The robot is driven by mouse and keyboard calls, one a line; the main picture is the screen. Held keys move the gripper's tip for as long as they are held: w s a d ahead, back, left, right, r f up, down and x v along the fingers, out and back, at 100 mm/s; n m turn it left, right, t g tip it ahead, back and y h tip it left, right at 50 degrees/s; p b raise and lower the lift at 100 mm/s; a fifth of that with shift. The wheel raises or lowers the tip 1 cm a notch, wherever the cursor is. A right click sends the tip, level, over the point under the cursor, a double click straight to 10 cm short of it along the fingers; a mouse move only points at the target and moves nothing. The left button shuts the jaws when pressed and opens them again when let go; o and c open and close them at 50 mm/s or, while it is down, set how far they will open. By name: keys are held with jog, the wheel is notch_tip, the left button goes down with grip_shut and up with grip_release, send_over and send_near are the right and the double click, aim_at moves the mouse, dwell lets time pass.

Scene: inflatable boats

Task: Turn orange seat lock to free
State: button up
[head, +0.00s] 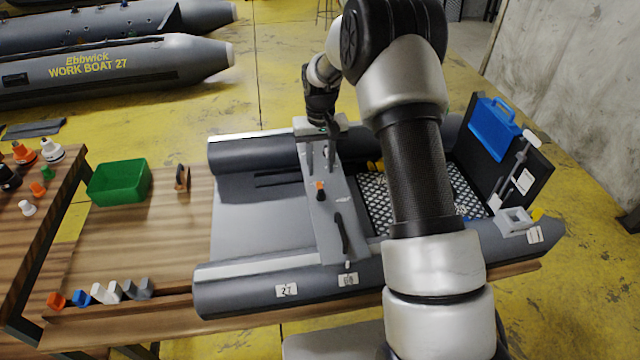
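A small orange seat lock (320,186) with a dark lower part sits on the grey seat board (322,226) that lies across the small grey boat. Which way the lock is turned is too small to tell. My gripper (330,160) points down over the far end of the seat board, beyond the orange lock and apart from it. Its fingers are small and dark here, and I cannot tell whether they are open or shut. A dark handle (341,232) lies on the near part of the seat board.
My arm hides part of the boat's right half. A blue case (493,128) stands against the boat's dark end board. A green bin (119,182) stands on the wooden table left of the boat, with several coloured fittings (103,292) along the table's near edge.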

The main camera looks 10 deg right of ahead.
aim_at(320, 187)
notch_tip(320, 187, down, 8)
jog(key=shift+r, duration=0.15)
grip_shut()
